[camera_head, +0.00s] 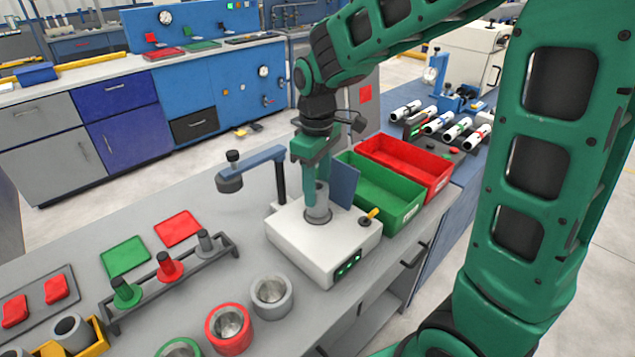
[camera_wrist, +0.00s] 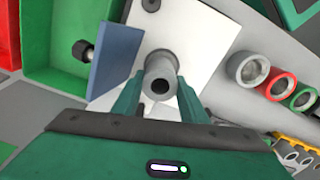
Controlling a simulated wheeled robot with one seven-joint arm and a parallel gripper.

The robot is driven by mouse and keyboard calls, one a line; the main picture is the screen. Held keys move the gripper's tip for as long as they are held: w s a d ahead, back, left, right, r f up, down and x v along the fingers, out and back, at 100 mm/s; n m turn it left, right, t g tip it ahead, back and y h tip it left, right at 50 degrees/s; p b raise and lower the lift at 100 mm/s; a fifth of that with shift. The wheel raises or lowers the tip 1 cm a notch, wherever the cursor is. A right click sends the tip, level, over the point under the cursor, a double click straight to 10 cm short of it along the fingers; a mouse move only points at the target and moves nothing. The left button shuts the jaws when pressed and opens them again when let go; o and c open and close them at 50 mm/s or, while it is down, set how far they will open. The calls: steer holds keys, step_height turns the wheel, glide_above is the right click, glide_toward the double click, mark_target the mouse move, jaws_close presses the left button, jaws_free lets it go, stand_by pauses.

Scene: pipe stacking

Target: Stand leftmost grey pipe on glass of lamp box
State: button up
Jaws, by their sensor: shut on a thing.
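A grey pipe (camera_head: 318,205) stands upright on the top of the white lamp box (camera_head: 300,245), in front of its blue side plate (camera_head: 343,184). My gripper (camera_head: 318,190) points down from above and is shut on this pipe. In the wrist view the pipe (camera_wrist: 160,75) shows end-on between the two green fingers of my gripper (camera_wrist: 158,95), with the white box top (camera_wrist: 195,35) behind it. The glass is hidden beneath the pipe, so I cannot tell whether the pipe touches it.
Grey (camera_head: 272,295), red (camera_head: 229,328) and green (camera_head: 180,348) rings stand at the front. A rack (camera_head: 170,285) with coloured plugs is at left. Green (camera_head: 385,190) and red (camera_head: 408,165) bins stand behind the box. A blue-armed lamp (camera_head: 250,167) overhangs the bench.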

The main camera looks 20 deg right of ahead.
steer(key=shift+f, duration=0.5)
stand_by(0.8)
steer(key=o, duration=1.2)
steer(key=shift+r, duration=0.1)
step_height(320, 180, up, 10)
steer(key=shift+r, duration=0.25)
steer(key=shift+d, duration=0.1)
steer(key=s+d+f+m, duration=0.2)
steer(key=s+d+m, duration=0.2)
steer(key=s+d, duration=0.2)
steer(key=s+d+f+m, duration=0.3)
steer(key=s+d+m, duration=0.2)
steer(key=s, duration=0.5)
steer(key=s+d+f+m, duration=0.2)
steer(key=s+d+m, duration=0.3)
steer(key=s+d, duration=0.2)
steer(key=shift+s+f, duration=0.3)
steer(key=shift+s, duration=0.6)
